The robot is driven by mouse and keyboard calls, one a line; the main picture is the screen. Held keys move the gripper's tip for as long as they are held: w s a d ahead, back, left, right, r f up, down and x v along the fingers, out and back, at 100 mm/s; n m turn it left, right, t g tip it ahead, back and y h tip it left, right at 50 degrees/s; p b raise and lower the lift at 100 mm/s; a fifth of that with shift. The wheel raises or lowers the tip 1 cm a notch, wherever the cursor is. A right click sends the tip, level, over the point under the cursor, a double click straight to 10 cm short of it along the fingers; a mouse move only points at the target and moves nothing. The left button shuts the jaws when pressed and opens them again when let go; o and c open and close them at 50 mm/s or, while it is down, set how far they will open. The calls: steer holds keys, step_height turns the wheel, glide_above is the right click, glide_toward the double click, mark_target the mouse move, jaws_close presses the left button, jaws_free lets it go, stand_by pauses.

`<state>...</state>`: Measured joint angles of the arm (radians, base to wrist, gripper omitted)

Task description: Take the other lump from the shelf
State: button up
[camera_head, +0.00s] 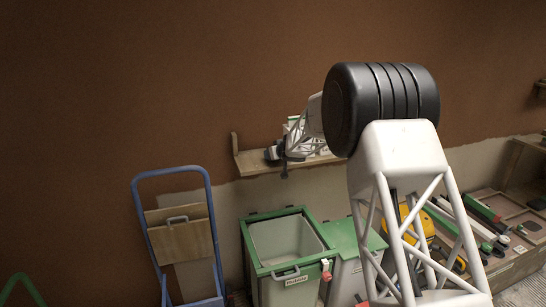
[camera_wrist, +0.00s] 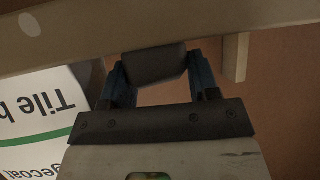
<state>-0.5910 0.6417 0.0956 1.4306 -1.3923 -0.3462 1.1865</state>
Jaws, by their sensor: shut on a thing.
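My gripper (camera_wrist: 158,70) has its two blue fingers shut on a dark grey, blocky lump (camera_wrist: 152,64). In the wrist view the lump sits between the fingers, right beside the edge of the wooden shelf (camera_wrist: 60,42). I cannot tell whether it touches the shelf. In the head view my gripper (camera_head: 277,158) is small and dark at the wall shelf (camera_head: 252,164), and my arm hides much of the shelf's right part. The lump cannot be told apart from the gripper there. No second lump can be made out.
A white tub with "Tile" lettering (camera_wrist: 35,115) is close on the left in the wrist view. A wooden piece (camera_wrist: 235,58) projects at the right. Below the shelf stand a green-rimmed bin (camera_head: 290,255) and a blue hand truck (camera_head: 137,215); a tool tray (camera_head: 515,265) lies right.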

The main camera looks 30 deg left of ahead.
steer(key=shift+r, duration=0.15)
steer(key=shift+r, duration=1.65)
steer(key=s+d+r, duration=0.1)
steer(key=s+d, duration=0.8)
steer(key=s, duration=0.4)
steer(key=shift+d+r, duration=0.2)
steer(key=shift+d, duration=0.05)
steer(key=shift+w+f, duration=0.1)
steer(key=shift+f, duration=0.05)
